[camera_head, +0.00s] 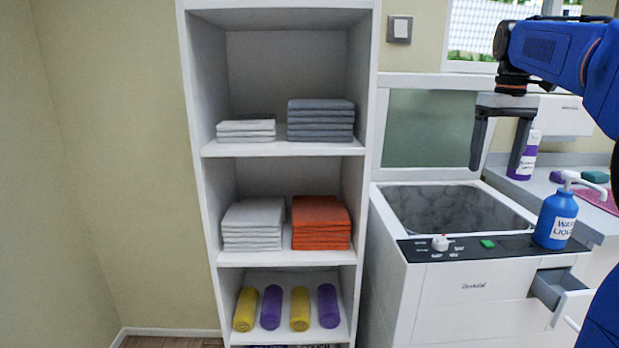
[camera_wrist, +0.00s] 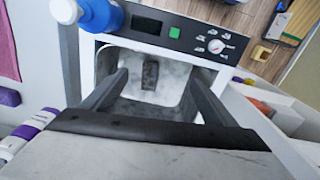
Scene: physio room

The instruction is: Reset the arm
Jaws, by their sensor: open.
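My gripper (camera_head: 497,165) is open and empty, hanging fingers-down above the back of the washing machine (camera_head: 465,290), in front of its raised lid (camera_head: 428,128). In the wrist view, the two fingers of my gripper (camera_wrist: 155,78) stand wide apart over the machine's open tub (camera_wrist: 140,108). A small dark shape shows in the tub between them; I cannot tell what it is. My blue arm (camera_head: 560,50) reaches in from the upper right.
A blue wash liquid bottle (camera_head: 555,220) stands on the machine's right front corner. A small drawer (camera_head: 557,290) is pulled out below it. Shelves (camera_head: 280,150) with folded towels and rolls stand left. A counter (camera_head: 540,185) with a purple-and-white bottle (camera_head: 526,160) lies right.

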